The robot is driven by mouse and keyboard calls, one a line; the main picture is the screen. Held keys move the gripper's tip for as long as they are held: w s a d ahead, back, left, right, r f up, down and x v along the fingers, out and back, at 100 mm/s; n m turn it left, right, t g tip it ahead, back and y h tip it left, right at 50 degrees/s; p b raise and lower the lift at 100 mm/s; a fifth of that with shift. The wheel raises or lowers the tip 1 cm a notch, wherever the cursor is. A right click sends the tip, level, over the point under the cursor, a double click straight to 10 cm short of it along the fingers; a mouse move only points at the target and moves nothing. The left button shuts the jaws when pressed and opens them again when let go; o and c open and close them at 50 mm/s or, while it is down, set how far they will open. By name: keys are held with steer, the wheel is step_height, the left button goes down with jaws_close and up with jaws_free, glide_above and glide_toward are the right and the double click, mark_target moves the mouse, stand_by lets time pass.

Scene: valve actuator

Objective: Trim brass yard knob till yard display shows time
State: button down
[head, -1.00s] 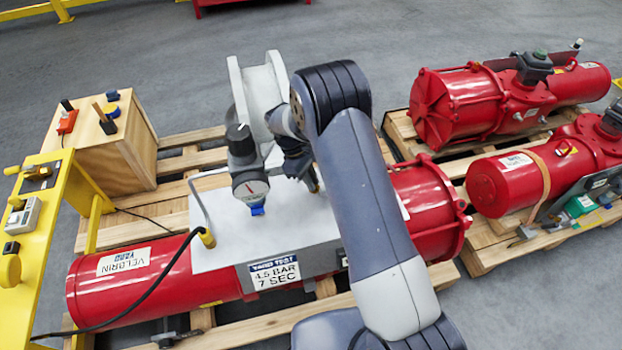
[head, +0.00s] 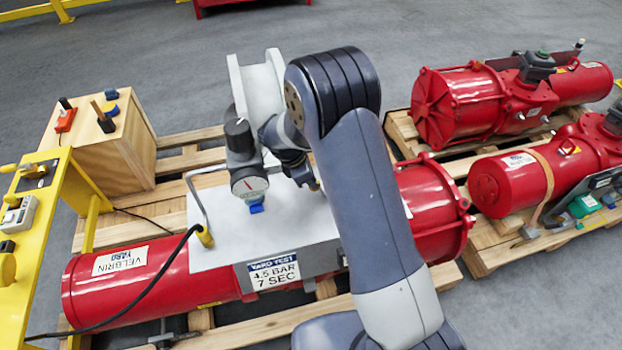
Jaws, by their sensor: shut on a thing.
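My gripper (head: 312,184) is low over the grey-white test box (head: 220,240), mostly hidden behind my own arm. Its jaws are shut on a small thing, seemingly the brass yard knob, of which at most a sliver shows. A round pressure gauge (head: 249,186) with a white face, red needle and blue tip stands on the box, left of my gripper. A sign on the box front (head: 273,272) reads YARD TEST, 4.5 BAR, 7 SEC. The yard display cannot be made out, and my arm covers the right part of the box.
A red cylinder (head: 125,270) lies under the box on a wooden pallet (head: 180,188). A black cable (head: 150,295) runs left to a yellow stand (head: 50,250). A wooden crate (head: 128,155) stands behind. More red actuators (head: 455,105) lie on a pallet at right.

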steer(key=n, duration=0.2)
steer(key=n+t+y, duration=0.1)
steer(key=n, duration=0.1)
steer(key=shift+s+r+n+t, duration=0.1)
steer(key=shift+s+n+t, duration=0.05)
steer(key=shift+n+t, duration=0.2)
steer(key=shift+n, duration=0.25)
steer(key=c, duration=1.5)
jaws_free()
steer(key=shift+o, duration=0.2)
steer(key=v, duration=1)
steer(key=shift+s+r, duration=0.2)
steer(key=shift+r, duration=0.1)
steer(key=x, duration=1)
steer(key=shift+w+f, duration=0.15)
steer(key=shift+f, duration=0.25)
